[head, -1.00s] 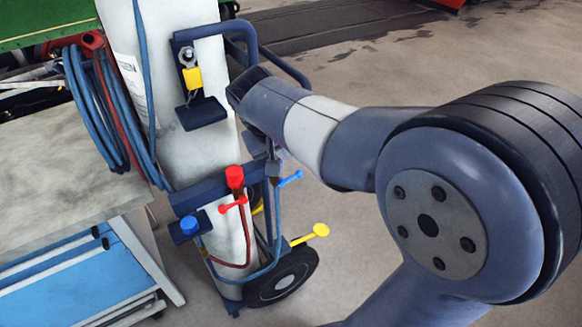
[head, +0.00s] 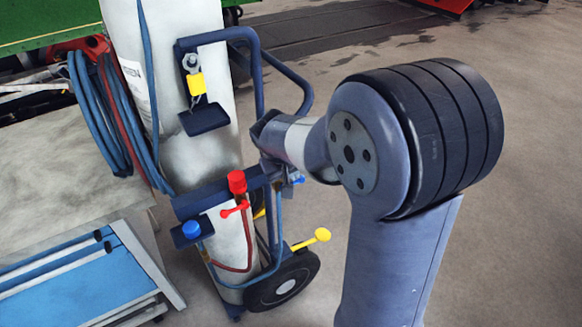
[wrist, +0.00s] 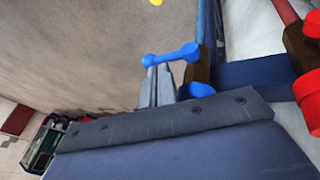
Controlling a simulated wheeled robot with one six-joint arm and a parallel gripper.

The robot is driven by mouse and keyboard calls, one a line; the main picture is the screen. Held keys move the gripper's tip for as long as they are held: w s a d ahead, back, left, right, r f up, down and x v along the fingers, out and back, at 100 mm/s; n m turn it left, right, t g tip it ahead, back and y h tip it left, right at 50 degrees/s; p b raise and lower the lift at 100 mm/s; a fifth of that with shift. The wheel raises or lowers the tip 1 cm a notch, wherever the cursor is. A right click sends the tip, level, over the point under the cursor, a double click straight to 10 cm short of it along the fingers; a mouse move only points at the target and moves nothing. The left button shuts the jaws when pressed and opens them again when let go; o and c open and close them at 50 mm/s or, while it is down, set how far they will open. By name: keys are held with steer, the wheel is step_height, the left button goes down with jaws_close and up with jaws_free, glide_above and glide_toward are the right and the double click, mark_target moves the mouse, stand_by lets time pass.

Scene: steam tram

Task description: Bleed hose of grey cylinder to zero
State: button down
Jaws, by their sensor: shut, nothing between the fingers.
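A tall pale grey cylinder (head: 232,240) stands strapped on a blue trolley in the head view. A blue lever (head: 298,180) shows beside the trolley frame, partly covered by my arm. In the wrist view the blue lever (wrist: 172,55) spans sideways from a brown valve body (wrist: 198,66), with a round knob at its free end. My gripper (wrist: 158,72) is shut and empty, its fingertips right at the lever near that knob; whether they touch I cannot tell. A red lever (head: 235,209) and a red cap (head: 237,181) sit left of it. The fingertips are mostly hidden in the head view.
A blue cap (head: 191,229) and a yellow lever (head: 311,240) are on the trolley, above a black wheel (head: 284,280). Coiled hoses (head: 97,115) hang at left over a workbench (head: 50,190). A yellow-tagged key (head: 197,84) hangs above. Open floor lies to the right.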

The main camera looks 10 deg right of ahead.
mark_target(301, 179)
steer(key=shift+w+d+f+g+y+p, duration=0.15)
steer(key=shift+d+g+y+p, duration=0.2)
steer(key=shift+y+p, duration=0.65)
steer(key=shift+d+f+y+p, duration=0.25)
steer(key=shift+y+p, duration=0.25)
steer(key=shift+p, duration=0.3)
steer(key=shift+w+d+f+m+g+y, duration=0.1)
steer(key=shift+d+f+m+g+y, duration=0.15)
steer(key=shift+y, duration=0.35)
steer(key=shift+w+d+f+m+g+y, duration=0.1)
steer(key=shift+f+m+g+y, duration=0.1)
steer(key=shift+f+y, duration=0.3)
steer(key=y+b, duration=0.1)
steer(key=f+y+b, duration=0.1)
steer(key=shift+d+f+g+y, duration=0.1)
steer(key=shift+d+g+y, duration=0.05)
steer(key=shift+g+y, duration=0.2)
steer(key=shift+f+m+g+y+b, duration=0.25)
steer(key=shift+f+g+y+b, duration=0.25)
steer(key=shift+y+b, duration=0.65)
steer(key=y+b, duration=0.1)
steer(key=f+y, duration=0.1)
steer(key=y, duration=0.1)
steer(key=g+y+b, duration=0.1)
steer(key=shift+a+f+m+b, duration=0.25)
steer(key=shift+m+b, duration=0.05)
steer(key=shift+r+p, duration=0.45)
steer(key=shift+r, duration=0.35)
